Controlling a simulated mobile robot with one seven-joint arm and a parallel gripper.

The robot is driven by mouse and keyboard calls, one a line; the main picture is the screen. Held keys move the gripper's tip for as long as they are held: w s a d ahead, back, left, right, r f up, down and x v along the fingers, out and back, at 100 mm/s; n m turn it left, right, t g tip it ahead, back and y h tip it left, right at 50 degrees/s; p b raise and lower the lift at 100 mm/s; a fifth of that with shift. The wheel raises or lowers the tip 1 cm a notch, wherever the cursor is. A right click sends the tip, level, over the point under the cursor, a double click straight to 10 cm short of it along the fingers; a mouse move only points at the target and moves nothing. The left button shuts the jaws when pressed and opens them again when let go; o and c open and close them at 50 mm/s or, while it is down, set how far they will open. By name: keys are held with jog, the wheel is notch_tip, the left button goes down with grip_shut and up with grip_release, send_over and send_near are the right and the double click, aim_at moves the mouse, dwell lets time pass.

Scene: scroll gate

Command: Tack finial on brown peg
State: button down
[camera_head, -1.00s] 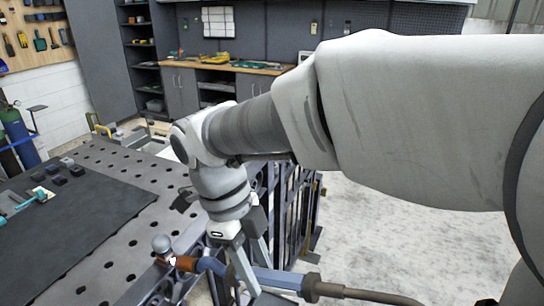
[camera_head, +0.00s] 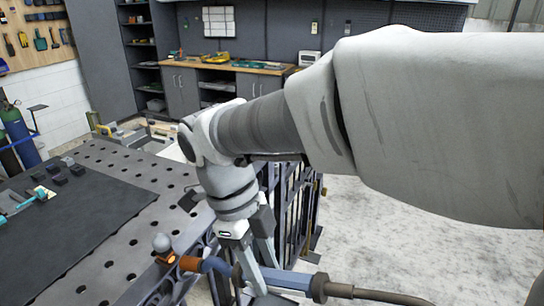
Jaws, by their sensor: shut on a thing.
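The finial (camera_head: 161,243) is a grey ball standing at the near corner of the dark metal gate, beside the perforated table. A brown peg cannot be made out for certain; a small dark and orange-brown part shows just below the ball. My gripper (camera_head: 256,272) is shut on a welding torch (camera_head: 292,280) with a blue-grey body, a brown rear end and a cable. The torch's blue neck leads left to a copper-coloured nozzle (camera_head: 190,263). The nozzle points at the finial's base, just right of and below the ball. I cannot tell whether they touch.
The perforated steel table (camera_head: 130,180) bears a dark mat (camera_head: 75,225) with small dark blocks and a teal tool. Gate bars (camera_head: 293,210) stand behind my gripper. Concrete floor (camera_head: 400,240) is open at the right; a workbench (camera_head: 235,68) stands at the back.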

aim_at(318, 278)
jog(key=shift+s+d+r+p, duration=0.15)
jog(key=shift+s+d+r, duration=0.35)
jog(key=shift+d, duration=0.8)
jog(key=shift+s+d+r+p, duration=0.15)
jog(key=shift+s+d+r, duration=0.35)
jog(key=shift+d, duration=0.75)
jog(key=shift+s+d+r+p, duration=0.15)
jog(key=shift+s+d+r, duration=0.35)
jog(key=shift+d, duration=0.8)
jog(key=shift+f, duration=0.2)
